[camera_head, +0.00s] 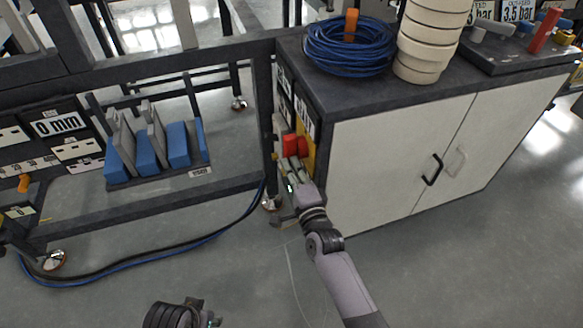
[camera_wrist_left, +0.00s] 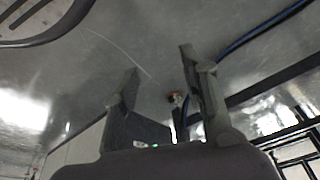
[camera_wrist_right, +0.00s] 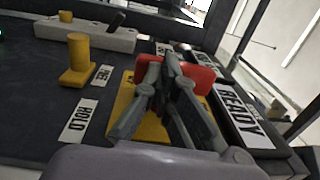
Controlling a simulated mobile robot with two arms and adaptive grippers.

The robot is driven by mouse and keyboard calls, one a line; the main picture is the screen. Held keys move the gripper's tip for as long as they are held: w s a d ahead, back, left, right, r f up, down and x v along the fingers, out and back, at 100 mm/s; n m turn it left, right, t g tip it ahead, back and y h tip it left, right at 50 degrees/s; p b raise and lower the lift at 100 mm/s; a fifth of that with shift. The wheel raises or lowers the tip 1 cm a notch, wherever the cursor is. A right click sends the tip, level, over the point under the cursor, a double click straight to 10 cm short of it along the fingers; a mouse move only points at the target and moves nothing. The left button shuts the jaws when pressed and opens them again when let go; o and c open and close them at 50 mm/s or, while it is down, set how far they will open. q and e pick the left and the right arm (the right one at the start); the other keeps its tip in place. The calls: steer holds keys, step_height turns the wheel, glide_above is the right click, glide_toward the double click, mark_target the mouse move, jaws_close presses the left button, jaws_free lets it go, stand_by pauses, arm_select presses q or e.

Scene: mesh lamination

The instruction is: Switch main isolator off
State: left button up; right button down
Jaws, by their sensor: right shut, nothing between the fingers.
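The main isolator appears as a red handle (camera_head: 290,143) on a yellow plate (camera_head: 309,160) on the cabinet's side. In the right wrist view the red handle (camera_wrist_right: 203,76) lies crosswise over the yellow plate (camera_wrist_right: 124,104), partly hidden by my fingers. My right gripper (camera_head: 291,163) is at the handle; in its wrist view the gripper (camera_wrist_right: 170,58) is shut and empty, its tips over the handle. I cannot tell whether they touch. My left gripper (camera_wrist_left: 159,72) is open and empty above the floor, low in the head view.
Beside the isolator are a yellow knob (camera_wrist_right: 77,60) with FREE and HOLD labels and a READY sign (camera_wrist_right: 240,113). The white-doored cabinet (camera_head: 390,165) carries a blue hose coil (camera_head: 350,48) and stacked cream rings (camera_head: 430,40). A cable (camera_head: 190,243) lies on the floor.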

arm_select(q)
steer(key=b+v, duration=0.3)
steer(key=v, duration=0.4)
steer(key=shift+r+t, duration=0.2)
steer(key=shift+t, duration=0.1)
arm_select(e)
steer(key=shift+w+f+t, duration=0.1)
steer(key=shift+f+t, duration=0.1)
steer(key=shift+t, duration=0.3)
arm_select(q)
steer(key=shift+a+f+b, duration=0.15)
steer(key=shift+f+b, duration=0.1)
steer(key=shift+b, duration=0.05)
